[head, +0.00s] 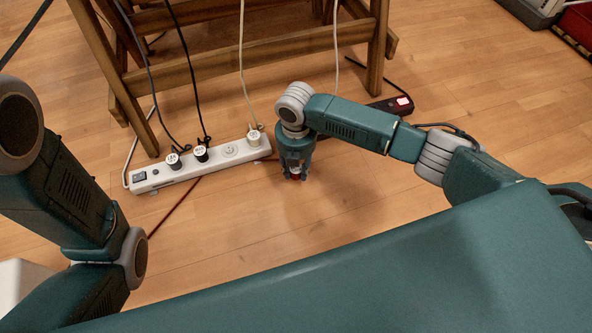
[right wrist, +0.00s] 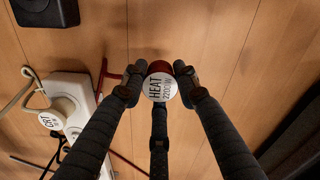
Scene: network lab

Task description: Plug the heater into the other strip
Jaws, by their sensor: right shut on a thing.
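My right gripper (head: 294,176) is shut on the heater plug (right wrist: 160,84), which has a red body and a white round top reading HEAT 2200W. The gripper points down just right of the white strip's end, and the plug is in no socket. Its height above the floor is hard to tell. The white power strip (head: 215,158) lies on the floor with several plugs and one empty socket (head: 230,150). The dark strip (head: 394,105) with a red-lit switch lies behind my right arm, which hides much of it. My left gripper is out of view.
A wooden trestle table (head: 255,50) stands behind the strips, with cords hanging past its legs. A red cord (head: 176,207) runs by the white strip.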

